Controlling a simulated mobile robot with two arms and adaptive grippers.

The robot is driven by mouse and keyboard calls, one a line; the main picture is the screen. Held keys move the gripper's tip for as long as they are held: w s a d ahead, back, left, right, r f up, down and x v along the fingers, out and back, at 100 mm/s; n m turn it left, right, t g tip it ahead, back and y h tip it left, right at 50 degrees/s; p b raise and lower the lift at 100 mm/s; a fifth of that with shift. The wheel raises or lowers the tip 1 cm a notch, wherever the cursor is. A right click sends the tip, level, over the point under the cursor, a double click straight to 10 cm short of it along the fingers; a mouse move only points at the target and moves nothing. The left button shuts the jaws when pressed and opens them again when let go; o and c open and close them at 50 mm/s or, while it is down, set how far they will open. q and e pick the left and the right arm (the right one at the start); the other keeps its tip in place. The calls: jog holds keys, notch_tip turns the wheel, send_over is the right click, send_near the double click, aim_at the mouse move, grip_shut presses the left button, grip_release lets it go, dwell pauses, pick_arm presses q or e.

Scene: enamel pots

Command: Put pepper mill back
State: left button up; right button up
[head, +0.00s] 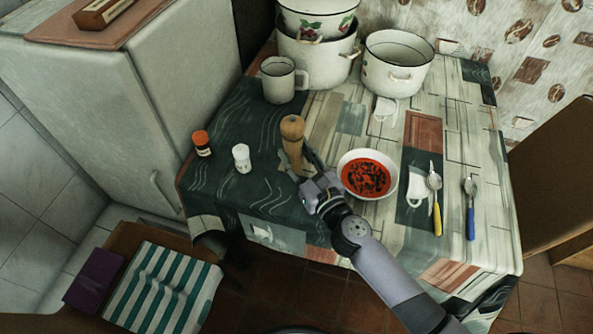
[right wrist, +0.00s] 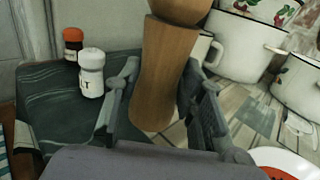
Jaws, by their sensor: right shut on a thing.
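The wooden pepper mill (head: 292,134) stands upright over the dark left part of the table, left of the soup bowl. My right gripper (head: 302,165) reaches in from the front and is shut on the mill's lower body. In the right wrist view the mill (right wrist: 165,70) is between the two fingers of the right gripper (right wrist: 160,100). I cannot tell whether its base touches the table. A white salt shaker (head: 241,158) and a small jar with an orange cap (head: 202,143) stand to its left. My left gripper is not in view.
A bowl of red soup (head: 342,173) is close right of the gripper. A white mug (head: 278,82) and enamel pots (head: 393,75) stand behind. Yellow (head: 437,212) and blue-handled (head: 470,222) cutlery lies at right. The dark cloth around the shaker has free room.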

aim_at(298, 169)
jog(key=shift+f+b, duration=1.55)
jog(key=shift+f, duration=0.5)
jog(key=shift+f, duration=0.25)
jog(key=o, duration=1.3)
jog(key=shift+c, duration=0.2)
jog(key=shift+r, duration=0.1)
